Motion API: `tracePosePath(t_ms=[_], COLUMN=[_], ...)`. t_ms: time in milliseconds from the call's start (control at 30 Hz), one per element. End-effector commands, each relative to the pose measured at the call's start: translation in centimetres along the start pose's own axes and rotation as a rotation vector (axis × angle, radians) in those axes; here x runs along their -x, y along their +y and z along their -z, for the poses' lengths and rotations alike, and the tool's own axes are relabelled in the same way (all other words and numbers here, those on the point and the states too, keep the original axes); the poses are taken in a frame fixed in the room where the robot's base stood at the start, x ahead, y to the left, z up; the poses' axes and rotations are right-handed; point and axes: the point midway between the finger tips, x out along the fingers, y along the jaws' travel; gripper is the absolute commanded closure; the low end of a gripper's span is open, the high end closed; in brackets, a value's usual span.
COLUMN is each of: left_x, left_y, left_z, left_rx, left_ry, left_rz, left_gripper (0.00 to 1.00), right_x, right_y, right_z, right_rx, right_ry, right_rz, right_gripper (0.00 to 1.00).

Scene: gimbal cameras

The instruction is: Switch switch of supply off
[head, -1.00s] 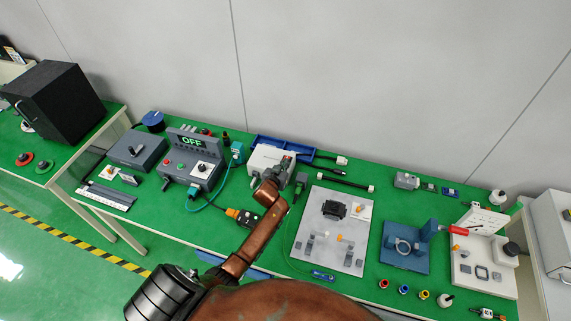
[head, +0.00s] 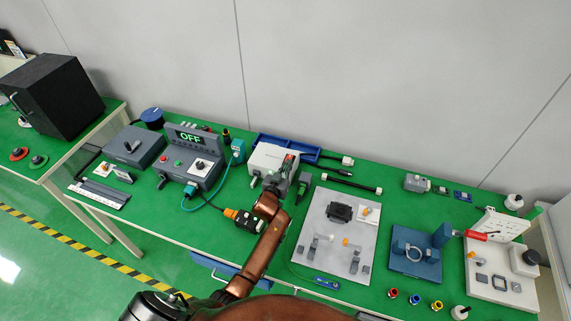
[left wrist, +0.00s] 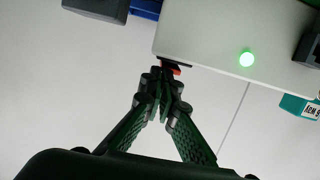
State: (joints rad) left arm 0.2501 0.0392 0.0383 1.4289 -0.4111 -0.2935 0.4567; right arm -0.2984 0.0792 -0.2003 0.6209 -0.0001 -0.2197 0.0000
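The supply appears to be the white box (head: 272,158) at the back middle of the green table. A small red part, apparently its switch (head: 289,157), shows at its right end in the head view. In the left wrist view the white box (left wrist: 225,35) carries a lit green lamp (left wrist: 247,58). The red and black switch (left wrist: 175,68) shows at its lower edge, partly hidden. My left gripper (left wrist: 165,80) has its fingertips together right at this switch; contact cannot be told. In the head view the left gripper (head: 279,181) is in front of the box. My right gripper is not in view.
A grey control box (head: 188,163) with an "OFF" display stands left of the white box. A blue tray (head: 285,144) lies behind it.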

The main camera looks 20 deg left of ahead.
Motion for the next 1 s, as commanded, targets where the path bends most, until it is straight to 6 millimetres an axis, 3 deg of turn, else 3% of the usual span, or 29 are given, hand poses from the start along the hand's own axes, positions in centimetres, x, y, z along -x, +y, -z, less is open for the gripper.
tracePosePath(t_ms=[333,400,700,1000], left_x=[1.2,3.0,9.0,11.0], left_y=[0.1,-0.1,0.1,0.1], left_z=[4.4,3.5,3.2,3.2], left_rx=[0.001,0.002,0.001,0.000], left_ry=[0.000,-0.003,-0.003,-0.003], left_rz=[0.000,0.002,0.000,-0.001], left_gripper=[1.00,1.00,1.00,1.00], right_x=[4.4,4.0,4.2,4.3], right_y=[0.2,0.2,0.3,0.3], right_z=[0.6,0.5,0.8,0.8], right_rx=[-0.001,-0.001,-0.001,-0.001], right_ry=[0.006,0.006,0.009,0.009], right_rz=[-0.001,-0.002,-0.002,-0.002], right_gripper=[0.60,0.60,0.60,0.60])
